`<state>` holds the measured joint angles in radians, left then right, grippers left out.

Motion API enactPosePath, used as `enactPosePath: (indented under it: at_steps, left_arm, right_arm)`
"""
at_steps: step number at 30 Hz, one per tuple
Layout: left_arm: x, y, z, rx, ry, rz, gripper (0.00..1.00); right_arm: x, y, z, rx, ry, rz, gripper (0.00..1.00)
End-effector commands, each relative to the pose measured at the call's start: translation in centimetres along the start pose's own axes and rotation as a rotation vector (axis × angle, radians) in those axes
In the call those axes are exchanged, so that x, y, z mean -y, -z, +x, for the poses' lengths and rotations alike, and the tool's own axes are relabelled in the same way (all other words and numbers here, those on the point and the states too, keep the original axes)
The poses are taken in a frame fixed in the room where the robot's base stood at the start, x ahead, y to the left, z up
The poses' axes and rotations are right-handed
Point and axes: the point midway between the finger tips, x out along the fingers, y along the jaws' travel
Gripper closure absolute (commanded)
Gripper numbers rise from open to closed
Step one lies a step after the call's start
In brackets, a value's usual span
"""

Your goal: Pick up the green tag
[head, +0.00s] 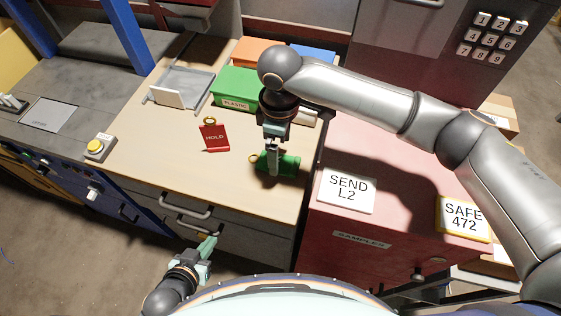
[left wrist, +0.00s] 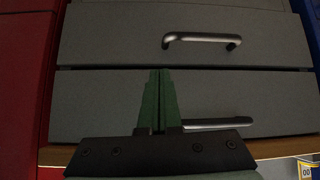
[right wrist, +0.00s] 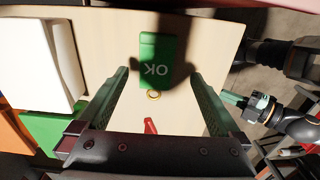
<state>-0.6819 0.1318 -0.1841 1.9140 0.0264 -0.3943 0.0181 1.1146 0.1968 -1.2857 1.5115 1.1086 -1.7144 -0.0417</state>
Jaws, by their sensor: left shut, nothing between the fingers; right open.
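The green tag (head: 289,164) lies flat near the front right of the wooden worktop, with a brass ring at its left end. In the right wrist view the green tag (right wrist: 157,58) shows the letters OK and lies between and beyond my fingers. My right gripper (head: 274,170) is open and above the tag, partly hiding it in the head view; I cannot tell the exact height. My left gripper (head: 207,246) is shut and empty in front of the drawers. It also shows in the left wrist view (left wrist: 160,75).
A red HOLD tag (head: 214,137) lies left of the green one. A green PLASTIC bin (head: 236,88), an orange bin (head: 258,50) and a blue bin (head: 314,56) stand behind. A red cabinet (head: 390,200) adjoins on the right. Drawer handles (head: 187,206) protrude in front.

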Motion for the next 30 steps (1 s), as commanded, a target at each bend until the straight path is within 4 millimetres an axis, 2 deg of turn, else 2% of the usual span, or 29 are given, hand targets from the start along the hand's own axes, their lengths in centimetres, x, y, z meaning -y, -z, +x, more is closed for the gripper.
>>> enactPosePath:
  at_steps: [6,9,17,30]
  left_arm:
    - [0.0,-0.2,0.2,0.000,0.000,0.000,1.00]
    - [0.0,-0.2,0.2,-0.001,0.000,0.000,1.00]
    - [0.0,-0.1,0.3,-0.002,0.000,0.001,1.00]
    - [0.1,-0.1,0.3,-0.003,0.000,0.001,1.00]
  right_arm:
    - [-0.5,-0.1,3.4,0.004,0.001,0.001,0.00]
    - [-0.5,0.0,4.3,0.002,0.001,0.001,0.00]
    - [-0.5,0.0,4.6,0.001,-0.001,0.000,0.00]
    - [-0.5,0.0,4.6,0.001,-0.001,0.000,0.47]
